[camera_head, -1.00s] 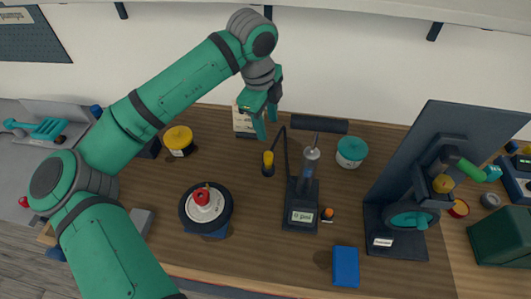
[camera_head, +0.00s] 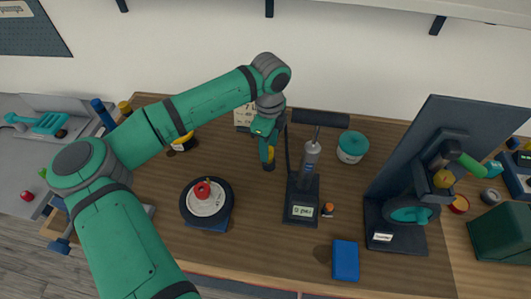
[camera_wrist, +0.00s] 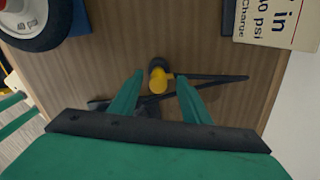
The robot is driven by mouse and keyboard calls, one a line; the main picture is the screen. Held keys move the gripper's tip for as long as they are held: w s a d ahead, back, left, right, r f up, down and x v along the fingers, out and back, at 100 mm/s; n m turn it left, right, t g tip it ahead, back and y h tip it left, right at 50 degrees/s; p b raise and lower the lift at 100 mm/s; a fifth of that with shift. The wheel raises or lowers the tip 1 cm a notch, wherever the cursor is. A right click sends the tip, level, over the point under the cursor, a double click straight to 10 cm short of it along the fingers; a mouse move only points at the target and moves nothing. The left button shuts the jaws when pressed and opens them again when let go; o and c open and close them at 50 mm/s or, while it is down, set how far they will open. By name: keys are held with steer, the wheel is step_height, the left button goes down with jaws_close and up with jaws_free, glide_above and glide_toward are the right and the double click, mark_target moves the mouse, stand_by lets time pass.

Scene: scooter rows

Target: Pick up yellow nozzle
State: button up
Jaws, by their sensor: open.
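The yellow nozzle (camera_wrist: 159,79) stands on the wooden bench, with a dark hose running from it. In the wrist view it lies just beyond and between my two green fingertips. My gripper (camera_wrist: 155,85) is open, its fingers apart on either side of the nozzle and not visibly touching it. In the head view my gripper (camera_head: 267,150) points down at the nozzle (camera_head: 270,158), which my fingers partly hide. The dark pump (camera_head: 302,190) with its display stands just right of the nozzle.
A small wheel (camera_head: 207,203) with a red part on top sits front left. A teal-lidded tub (camera_head: 351,147) is behind right, a blue block (camera_head: 345,260) at the front. A dark stand (camera_head: 415,190) rises on the right. A printed card (camera_head: 243,117) is behind my gripper.

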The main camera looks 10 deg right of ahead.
steer(key=shift+f, duration=0.8)
steer(key=shift+c, duration=0.3)
jaws_close()
steer(key=shift+r, duration=0.1)
